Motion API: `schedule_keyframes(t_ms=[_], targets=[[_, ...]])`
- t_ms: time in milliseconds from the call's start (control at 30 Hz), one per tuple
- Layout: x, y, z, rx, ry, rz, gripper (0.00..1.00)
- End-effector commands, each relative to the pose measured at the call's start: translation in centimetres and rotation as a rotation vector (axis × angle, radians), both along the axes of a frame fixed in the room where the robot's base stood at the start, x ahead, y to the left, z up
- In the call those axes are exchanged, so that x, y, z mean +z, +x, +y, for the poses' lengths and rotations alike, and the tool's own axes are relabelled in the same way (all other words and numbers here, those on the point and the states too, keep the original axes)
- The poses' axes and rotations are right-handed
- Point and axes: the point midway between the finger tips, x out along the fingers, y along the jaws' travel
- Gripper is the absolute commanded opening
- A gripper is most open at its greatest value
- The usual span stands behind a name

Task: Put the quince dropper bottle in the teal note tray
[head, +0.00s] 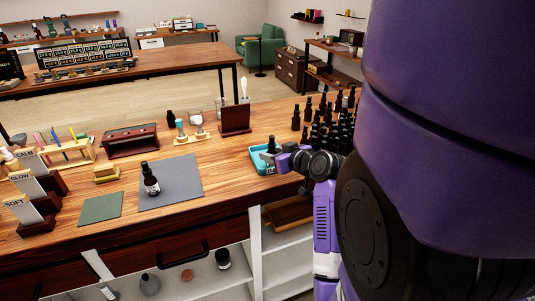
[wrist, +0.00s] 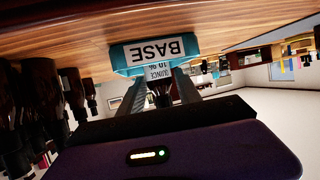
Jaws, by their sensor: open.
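The teal tray (head: 258,168) stands on the wooden counter. In the wrist view, which is upside down, the teal tray (wrist: 122,62) has a white BASE label. A dark dropper bottle (head: 271,145) shows upright at the tray in the head view. In the wrist view, a bottle label reading QUINCE 10 % (wrist: 157,71) shows between my fingers, against the tray. My gripper (wrist: 158,88) is open, its fingers on either side of the label. In the head view my gripper (head: 283,160) is at the tray's right side. Whether the fingers touch the bottle cannot be told.
Several dark bottles (head: 335,125) crowd right behind my gripper. Another labelled bottle (head: 151,182) stands on a grey mat (head: 185,178). A brown upright block (head: 236,120) stands behind the tray. The counter between mat and tray is clear.

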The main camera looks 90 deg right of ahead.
Motion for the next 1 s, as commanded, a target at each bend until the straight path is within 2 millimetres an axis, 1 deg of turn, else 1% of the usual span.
schedule_keyframes(t_ms=[33,100,200,400,600,1000], targets=[[0.4,-0.7,0.8,-0.004,-0.003,0.000,0.40],[0.9,-1.4,2.0,-0.001,-0.002,0.001,0.40],[1.7,-2.5,3.4,-0.002,-0.001,0.000,0.40],[2.8,-4.0,5.5,-0.002,0.000,0.000,0.40],[3.1,-4.4,6.2,0.000,0.001,-0.001,0.40],[3.2,-4.4,6.2,0.000,0.000,0.000,0.40]])
